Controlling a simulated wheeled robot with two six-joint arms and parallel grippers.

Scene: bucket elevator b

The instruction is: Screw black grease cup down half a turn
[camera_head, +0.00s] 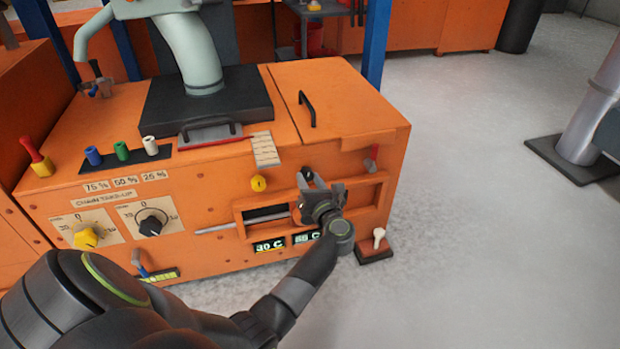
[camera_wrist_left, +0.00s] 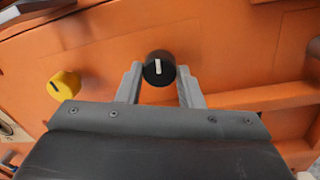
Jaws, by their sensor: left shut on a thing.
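The black grease cup (camera_wrist_left: 159,68) is a round knob with a white line on its face, on the front of the orange housing. In the wrist view the line stands nearly upright, tilted slightly. My left gripper (camera_wrist_left: 158,76) is shut on it, one grey finger on each side. In the head view my left gripper (camera_head: 312,181) reaches the right part of the front panel, and its fingers and wrist largely hide the black cup. A yellow grease cup (camera_head: 258,183) sits to the left, also seen in the wrist view (camera_wrist_left: 65,85). My right gripper is not in view.
A slotted opening with a metal rod (camera_head: 243,222) lies below the cups. Two temperature displays (camera_head: 270,244) are under it. A red-handled lever (camera_head: 371,158) sticks out to the right. A pale-knobbed switch (camera_head: 378,238) stands low at the corner.

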